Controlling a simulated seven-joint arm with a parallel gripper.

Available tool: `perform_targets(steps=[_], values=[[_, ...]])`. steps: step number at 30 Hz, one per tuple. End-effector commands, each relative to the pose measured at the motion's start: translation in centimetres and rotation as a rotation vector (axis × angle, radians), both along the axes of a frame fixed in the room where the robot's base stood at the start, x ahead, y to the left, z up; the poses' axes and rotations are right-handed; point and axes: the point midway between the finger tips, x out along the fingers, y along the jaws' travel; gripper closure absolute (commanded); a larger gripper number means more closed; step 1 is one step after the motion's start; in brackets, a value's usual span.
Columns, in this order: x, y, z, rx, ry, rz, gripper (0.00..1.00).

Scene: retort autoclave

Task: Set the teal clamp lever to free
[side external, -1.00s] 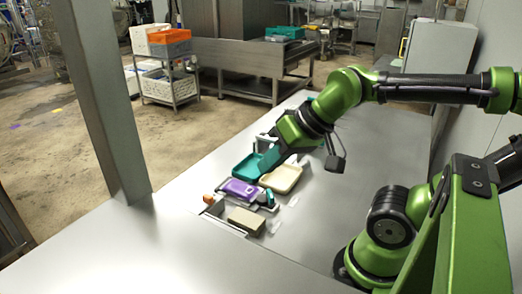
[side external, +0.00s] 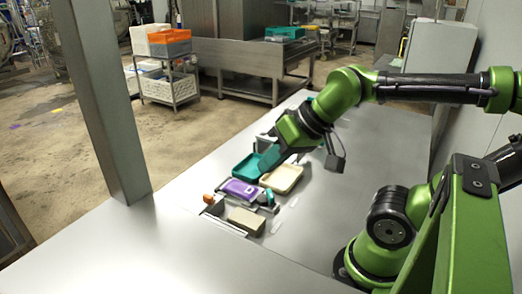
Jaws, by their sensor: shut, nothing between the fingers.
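A small teal piece (side external: 269,197), which looks like the clamp lever, sits at the right end of the purple block on the bench. It is too small to tell which way it is set. My gripper (side external: 263,170) points down and to the left, above the gap between the teal tray and the cream tray, a little behind the teal piece. It is shut and seems to hold nothing. Its fingertips are small and hard to make out against the trays, and I cannot tell whether they touch anything.
A teal tray (side external: 245,166), a cream tray (side external: 284,179) and a purple block (side external: 239,189) stand close together. A tan block (side external: 246,221) and an orange knob (side external: 208,198) are nearer the front. The bench (side external: 180,240) is clear at front left. A grey post (side external: 105,110) rises at left.

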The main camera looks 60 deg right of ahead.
Motion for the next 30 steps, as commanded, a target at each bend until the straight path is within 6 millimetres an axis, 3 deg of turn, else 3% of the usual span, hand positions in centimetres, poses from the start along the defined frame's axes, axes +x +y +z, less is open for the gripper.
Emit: perform_targets(steps=[13, 19, 22, 30], values=[[0.0, 0.0, 0.0, 0.0, 0.0, 0.0, 1.0], [0.6, -1.0, -1.0, 0.0, 0.049, -0.039, 0.71], [2.2, -2.7, -1.6, -0.011, 0.123, -0.091, 0.58], [6.6, -10.2, -3.7, -0.031, 0.448, -0.28, 0.58]])
